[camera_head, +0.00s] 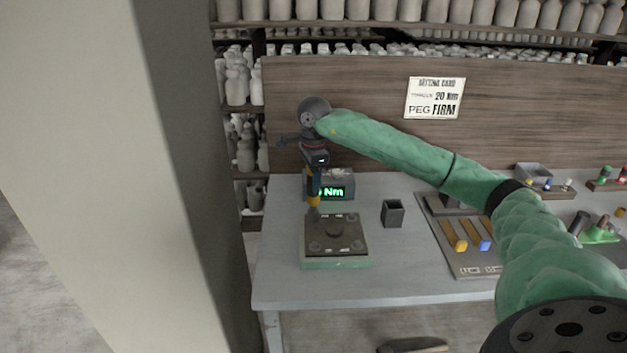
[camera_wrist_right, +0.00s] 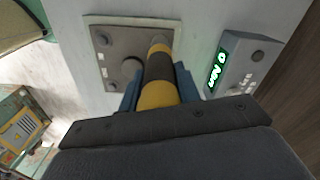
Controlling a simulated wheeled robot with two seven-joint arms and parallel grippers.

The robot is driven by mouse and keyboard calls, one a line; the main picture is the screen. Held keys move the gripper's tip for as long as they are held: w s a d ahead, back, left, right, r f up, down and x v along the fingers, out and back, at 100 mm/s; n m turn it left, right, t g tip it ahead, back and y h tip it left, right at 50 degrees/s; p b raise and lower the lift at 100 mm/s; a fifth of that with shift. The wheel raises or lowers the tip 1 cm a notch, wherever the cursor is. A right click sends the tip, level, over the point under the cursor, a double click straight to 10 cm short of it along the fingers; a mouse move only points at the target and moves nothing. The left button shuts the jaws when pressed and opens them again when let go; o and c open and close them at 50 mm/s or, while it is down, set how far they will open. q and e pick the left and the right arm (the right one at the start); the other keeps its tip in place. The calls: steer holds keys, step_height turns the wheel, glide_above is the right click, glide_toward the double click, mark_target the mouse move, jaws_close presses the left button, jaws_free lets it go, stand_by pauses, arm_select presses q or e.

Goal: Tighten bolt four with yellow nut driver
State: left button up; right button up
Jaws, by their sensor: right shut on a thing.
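My right gripper (camera_head: 315,178) points down over the left back part of the bolt plate (camera_head: 343,247). It is shut on the yellow nut driver (camera_head: 313,203), which has black and yellow bands. The driver stands roughly upright, its lower end at the plate's back left corner; I cannot tell whether it sits on the bolt there. The right wrist view shows the driver (camera_wrist_right: 158,75) between the blue fingers, its tip by a plate corner. Front bolts (camera_head: 314,246) and (camera_head: 357,245) and a central round knob (camera_head: 334,227) show on the plate. My left gripper is not in view.
A torque display (camera_wrist_right: 217,70) behind the plate reads 0 Nm. A setting card (camera_head: 434,98) reads 20 Nm, PEG FIRM. A small dark open box (camera_head: 393,212) stands right of the plate. A tool board (camera_head: 470,264) holds yellow and blue handles. A thick post (camera_head: 110,150) stands left.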

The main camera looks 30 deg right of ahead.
steer(key=shift+s+a+f+b, duration=0.1)
steer(key=shift+f+b, duration=0.25)
steer(key=shift+b, duration=0.3)
stand_by(3.6)
steer(key=shift+r, duration=0.1)
stand_by(0.4)
steer(key=shift+r, duration=0.75)
steer(key=shift+r+p, duration=0.95)
steer(key=shift+r, duration=1.4)
